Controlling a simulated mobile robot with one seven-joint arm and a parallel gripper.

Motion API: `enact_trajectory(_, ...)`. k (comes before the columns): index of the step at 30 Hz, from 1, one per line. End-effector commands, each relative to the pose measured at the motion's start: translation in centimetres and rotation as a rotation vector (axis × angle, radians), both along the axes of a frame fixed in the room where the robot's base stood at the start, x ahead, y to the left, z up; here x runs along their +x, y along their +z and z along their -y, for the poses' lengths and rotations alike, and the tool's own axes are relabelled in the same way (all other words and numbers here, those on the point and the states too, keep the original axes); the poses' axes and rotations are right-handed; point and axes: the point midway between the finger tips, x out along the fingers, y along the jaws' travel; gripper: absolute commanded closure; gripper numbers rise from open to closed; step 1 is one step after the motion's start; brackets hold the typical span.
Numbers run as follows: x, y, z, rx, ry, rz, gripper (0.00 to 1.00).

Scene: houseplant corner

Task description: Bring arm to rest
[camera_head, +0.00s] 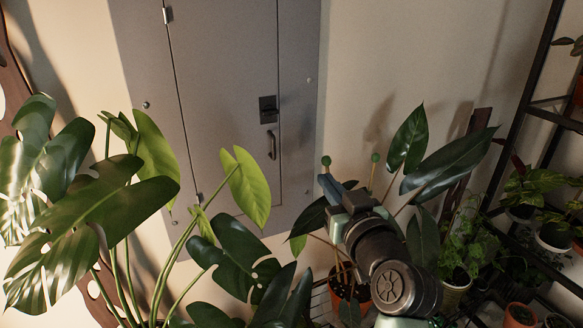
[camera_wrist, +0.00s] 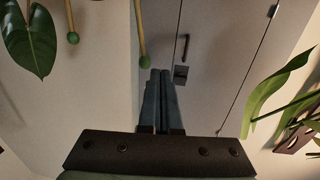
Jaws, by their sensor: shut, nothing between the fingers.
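My gripper (camera_head: 327,186) is raised among the plants in the head view, in front of the grey wall cabinet (camera_head: 225,100). Its blue-grey fingers lie together and hold nothing. In the wrist view, my gripper (camera_wrist: 162,75) shows its two fingers side by side, pointing toward the cabinet (camera_wrist: 225,60). Whether anything touches the fingers cannot be told.
A large monstera (camera_head: 100,215) fills the left. A dark-leaved plant (camera_head: 445,168) rises right of my gripper, its terracotta pot (camera_head: 340,290) partly hidden by my arm. A black shelf (camera_head: 520,130) with several potted plants stands at right. Open space shows before the cabinet's upper part.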

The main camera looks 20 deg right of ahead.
Motion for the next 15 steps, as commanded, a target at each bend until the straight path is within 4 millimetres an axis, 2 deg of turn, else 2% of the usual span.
enact_trajectory(5, 0.0, 0.7, -0.5, -0.006, 0.002, 0.009, 1.00)
enact_trajectory(8, 0.2, 3.4, -2.6, -0.035, 0.009, 0.056, 1.00)
enact_trajectory(11, 0.0, 8.3, -6.4, -0.075, 0.015, 0.147, 1.00)
enact_trajectory(15, -2.6, 16.6, -12.9, -0.114, 0.031, 0.333, 1.00)
